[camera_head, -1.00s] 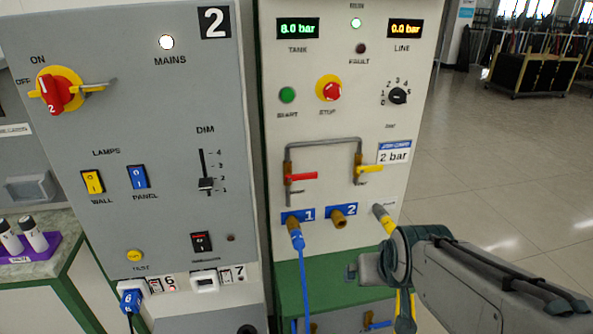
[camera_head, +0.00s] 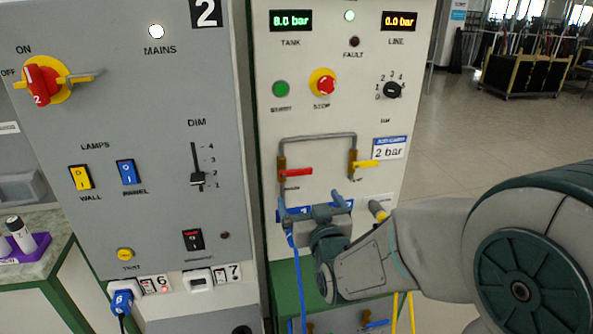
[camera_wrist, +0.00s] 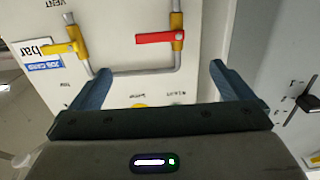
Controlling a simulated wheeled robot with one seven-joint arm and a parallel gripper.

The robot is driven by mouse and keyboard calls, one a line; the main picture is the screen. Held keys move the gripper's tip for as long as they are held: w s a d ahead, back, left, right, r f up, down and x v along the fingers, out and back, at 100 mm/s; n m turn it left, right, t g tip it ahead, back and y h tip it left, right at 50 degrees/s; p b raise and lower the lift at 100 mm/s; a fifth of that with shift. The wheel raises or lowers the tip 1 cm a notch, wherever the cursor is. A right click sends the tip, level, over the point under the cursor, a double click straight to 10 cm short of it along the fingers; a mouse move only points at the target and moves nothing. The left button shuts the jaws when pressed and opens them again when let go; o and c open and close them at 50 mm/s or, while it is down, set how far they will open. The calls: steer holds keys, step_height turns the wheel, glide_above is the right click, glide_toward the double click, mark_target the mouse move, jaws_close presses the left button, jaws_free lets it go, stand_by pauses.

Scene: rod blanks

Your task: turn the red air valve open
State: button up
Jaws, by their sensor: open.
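The red air valve handle (camera_head: 294,171) lies roughly horizontal, pointing right from its brass body on the left vertical leg of the grey pipe. In the wrist view, which appears upside down, the red handle (camera_wrist: 154,38) points left. My gripper (camera_head: 309,203) is in front of the cream panel, just below the red handle, over the blue numbered outlet labels. It is open and empty. In the wrist view its two blue fingers (camera_wrist: 160,75) are spread, with the handle beyond the gap between the tips. Neither finger appears to touch the handle.
A yellow-handled valve (camera_head: 367,163) sits on the right pipe leg, beside a "2 bar" card (camera_head: 388,148). Above are a red stop button (camera_head: 322,83) and displays reading 8.0 bar tank and 0.0 bar line. A blue hose (camera_head: 299,270) hangs below.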

mark_target(297, 172)
steer(key=p+x, duration=1.1)
steer(key=x, duration=0.2)
steer(key=shift+w+a, duration=0.15)
steer(key=shift+w, duration=0.2)
steer(key=c, duration=1.4)
